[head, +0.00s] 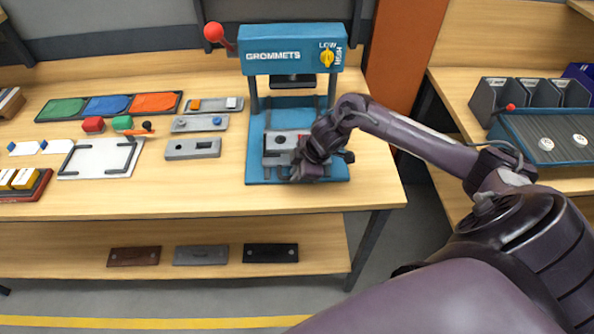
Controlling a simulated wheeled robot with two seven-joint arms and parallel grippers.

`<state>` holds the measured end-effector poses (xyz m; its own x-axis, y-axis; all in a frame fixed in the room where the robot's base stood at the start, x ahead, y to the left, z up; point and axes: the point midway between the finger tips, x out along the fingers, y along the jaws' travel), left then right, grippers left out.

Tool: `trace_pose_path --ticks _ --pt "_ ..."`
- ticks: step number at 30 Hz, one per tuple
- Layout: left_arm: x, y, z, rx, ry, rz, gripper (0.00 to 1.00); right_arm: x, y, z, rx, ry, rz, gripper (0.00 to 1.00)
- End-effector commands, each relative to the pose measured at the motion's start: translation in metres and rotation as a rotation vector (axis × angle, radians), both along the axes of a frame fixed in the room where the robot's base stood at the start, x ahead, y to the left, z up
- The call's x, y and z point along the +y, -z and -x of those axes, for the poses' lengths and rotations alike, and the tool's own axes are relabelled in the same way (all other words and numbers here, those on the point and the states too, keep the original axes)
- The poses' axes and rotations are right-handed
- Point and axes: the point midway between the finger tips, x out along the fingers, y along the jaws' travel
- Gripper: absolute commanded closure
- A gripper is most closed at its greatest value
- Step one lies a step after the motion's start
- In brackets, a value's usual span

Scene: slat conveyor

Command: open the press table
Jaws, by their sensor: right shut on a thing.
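The blue grommet press (293,50) stands at the back right of the wooden bench, with a red ball lever (214,32) at its upper left and a yellow LOW/HIGH knob (327,58) on its front. Its blue base (258,165) carries a grey table block (279,145) below the press head. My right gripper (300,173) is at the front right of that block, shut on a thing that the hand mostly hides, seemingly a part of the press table. The jaws themselves are hard to make out. My left gripper is not in view.
Left of the press lie grey fixture plates (193,148), a tray of green, blue and orange pads (109,105), and a white board (95,158). Several flat bars (201,255) lie on the lower shelf. Dark bins (528,92) stand on the right bench.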

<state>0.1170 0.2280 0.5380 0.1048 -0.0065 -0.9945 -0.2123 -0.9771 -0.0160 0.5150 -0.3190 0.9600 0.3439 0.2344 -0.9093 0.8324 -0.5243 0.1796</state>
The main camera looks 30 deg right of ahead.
Motion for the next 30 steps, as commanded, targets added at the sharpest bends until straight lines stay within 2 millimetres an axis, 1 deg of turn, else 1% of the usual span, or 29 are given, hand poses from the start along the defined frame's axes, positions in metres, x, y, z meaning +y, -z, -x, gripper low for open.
trace_pose_path --ticks 2,3,7,14,17,20,27,30 --pt "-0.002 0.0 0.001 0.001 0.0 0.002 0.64 0.0 -0.002 -0.002 -0.006 0.001 0.0 1.0" --pt "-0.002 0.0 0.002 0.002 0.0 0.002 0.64 0.0 -0.002 -0.002 -0.005 0.002 -0.001 0.82" --pt "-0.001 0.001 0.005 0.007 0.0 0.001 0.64 0.0 -0.001 -0.001 -0.004 0.002 0.0 0.66" --pt "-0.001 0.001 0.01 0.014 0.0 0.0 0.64 0.0 -0.001 -0.001 -0.003 0.002 0.0 0.66" --pt "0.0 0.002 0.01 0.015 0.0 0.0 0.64 -0.002 -0.003 0.0 -0.003 0.001 0.0 0.66" --pt "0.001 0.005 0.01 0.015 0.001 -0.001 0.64 -0.005 -0.013 0.003 -0.006 0.001 0.002 0.66" --pt "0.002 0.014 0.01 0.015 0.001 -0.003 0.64 -0.014 -0.05 0.018 -0.005 0.0 0.004 0.66" --pt "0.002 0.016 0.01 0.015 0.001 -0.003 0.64 -0.017 -0.062 0.022 -0.005 0.0 0.002 0.66"
